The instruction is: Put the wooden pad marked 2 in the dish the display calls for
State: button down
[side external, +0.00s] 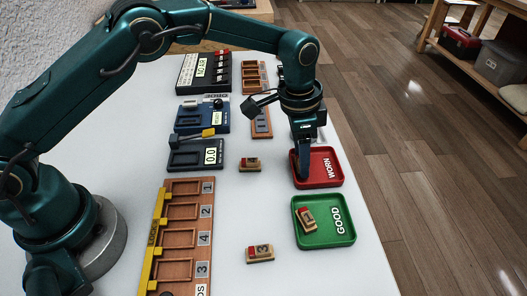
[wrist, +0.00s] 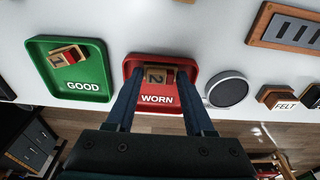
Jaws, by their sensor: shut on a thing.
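My gripper (side external: 303,174) is down in the red WORN dish (side external: 332,176). In the wrist view the fingers (wrist: 157,72) are shut on the wooden pad marked 2 (wrist: 154,76), which is inside the red dish (wrist: 133,66). I cannot tell whether the pad touches the dish floor. The fingers hide this pad in the side view. The green GOOD dish (side external: 340,238) is beside the red one and holds a wooden pad marked 1 (wrist: 66,56) with a red part. A small display (side external: 210,156) on a dark scale reads 0.0.
A pad marked 3 (side external: 261,254) and another pad (side external: 250,164) lie on the white table. A wooden rack (side external: 186,187) with numbered slots is at left. A blue device (side external: 202,116) and a black unit with a display (side external: 203,71) stand behind. A round grey-topped thing (wrist: 226,89) is near the red dish.

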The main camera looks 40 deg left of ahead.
jog(key=shift+f, duration=0.15)
jog(key=shift+c, duration=1.4)
grip_release()
jog(key=s+a+r+n+t, duration=0.1)
jog(key=s+a+r, duration=0.15)
jog(key=r, duration=0.65)
jog(key=s+a+r+n, duration=0.1)
jog(key=s+a+r, duration=0.15)
jog(key=r, duration=0.65)
jog(key=s+a+f+n+t, duration=0.1)
jog(key=s+a+n, duration=0.2)
jog(key=s, duration=0.5)
jog(key=s+a+f+n+t+y, duration=0.1)
jog(key=s+a+f+n+t, duration=0.1)
jog(key=s+a+n, duration=0.2)
jog(key=s+a, duration=0.2)
jog(key=s, duration=0.2)
jog(key=shift+s+f+t, duration=0.2)
jog(key=shift+f+t, duration=0.1)
